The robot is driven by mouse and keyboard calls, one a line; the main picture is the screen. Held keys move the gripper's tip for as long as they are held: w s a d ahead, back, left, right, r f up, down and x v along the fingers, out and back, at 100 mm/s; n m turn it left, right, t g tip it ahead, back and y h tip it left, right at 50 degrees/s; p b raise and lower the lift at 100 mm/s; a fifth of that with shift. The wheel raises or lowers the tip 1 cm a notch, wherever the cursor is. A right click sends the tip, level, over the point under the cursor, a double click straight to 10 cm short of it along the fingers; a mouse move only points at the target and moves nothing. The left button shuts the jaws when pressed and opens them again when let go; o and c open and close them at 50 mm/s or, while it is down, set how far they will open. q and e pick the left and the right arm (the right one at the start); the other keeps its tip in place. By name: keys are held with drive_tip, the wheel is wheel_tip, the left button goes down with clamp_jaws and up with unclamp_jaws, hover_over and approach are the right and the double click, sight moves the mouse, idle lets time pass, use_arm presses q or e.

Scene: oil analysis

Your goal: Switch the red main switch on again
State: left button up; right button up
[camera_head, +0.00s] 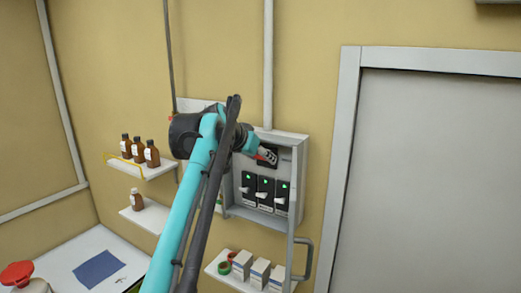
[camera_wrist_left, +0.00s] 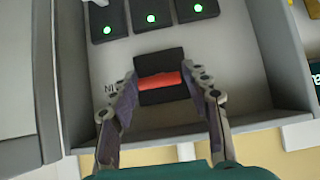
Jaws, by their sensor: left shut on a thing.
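The red main switch (camera_wrist_left: 158,83) is a red handle on a black block in the grey wall box (camera_head: 302,190). In the left wrist view the handle lies almost level across the block. My left gripper (camera_head: 268,155) reaches into the top of the box and is shut on the red handle, with one finger at each end in the left wrist view (camera_wrist_left: 161,82). In the head view the gripper and arm hide most of the switch. Which position the handle is in I cannot tell for sure. My right gripper is not in view.
Three black breakers (camera_head: 265,188) with green lights sit below the switch. The box's open door and a handle (camera_head: 302,260) are at lower right. Shelves with brown bottles (camera_head: 139,150) are on the left; white boxes (camera_head: 260,273) stand below. A grey door (camera_head: 440,180) is at right.

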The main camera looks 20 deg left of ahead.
use_arm(q)
drive_tip(key=shift+r, duration=0.1)
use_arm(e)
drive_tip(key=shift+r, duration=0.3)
use_arm(q)
drive_tip(key=o, duration=1)
drive_tip(key=shift+o, duration=0.2)
drive_tip(key=d+v, duration=0.1)
drive_tip(key=v, duration=1)
drive_tip(key=shift+s+a+r, duration=0.25)
drive_tip(key=shift+a+r, duration=0.15)
drive_tip(key=shift+a, duration=0.15)
